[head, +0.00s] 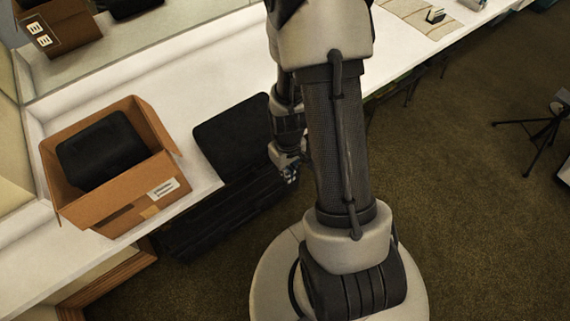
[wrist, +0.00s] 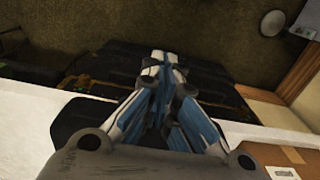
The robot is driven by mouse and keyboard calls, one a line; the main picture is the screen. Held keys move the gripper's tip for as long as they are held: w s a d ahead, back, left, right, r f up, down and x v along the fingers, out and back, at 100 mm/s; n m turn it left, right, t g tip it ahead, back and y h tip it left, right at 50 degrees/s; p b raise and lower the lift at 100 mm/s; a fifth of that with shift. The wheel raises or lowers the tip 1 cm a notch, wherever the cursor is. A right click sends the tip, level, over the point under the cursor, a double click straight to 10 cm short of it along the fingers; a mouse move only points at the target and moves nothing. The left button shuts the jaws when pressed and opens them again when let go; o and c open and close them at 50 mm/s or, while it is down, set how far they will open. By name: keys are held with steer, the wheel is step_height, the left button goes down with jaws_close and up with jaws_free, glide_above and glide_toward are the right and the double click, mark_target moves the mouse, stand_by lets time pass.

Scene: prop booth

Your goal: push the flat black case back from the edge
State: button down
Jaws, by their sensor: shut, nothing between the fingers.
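The flat black case (head: 230,134) lies on the white counter at its front edge, left of my arm in the head view. Its front part reaches the edge and appears to stick out past it, blending with dark things below. In the wrist view, part of the case (wrist: 82,120) shows on the counter, left of my fingers; the rest is hidden behind them. My gripper (head: 291,174) is shut and empty, pointing down just off the counter's front edge, right of the case. Its fingers (wrist: 163,66) are together in the wrist view. Whether they touch the case is unclear.
An open cardboard box (head: 165,165) with a black item (head: 100,150) inside stands on the white counter (head: 190,85), left of the case. A long black trunk (head: 215,222) lies below the counter edge. A tripod (head: 540,132) stands far right. Counter behind the case is clear.

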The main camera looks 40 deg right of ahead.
steer(key=w+f+b, duration=0.2)
steer(key=w+f, duration=0.2)
steer(key=f, duration=0.1)
steer(key=shift+a, duration=0.1)
stand_by(0.3)
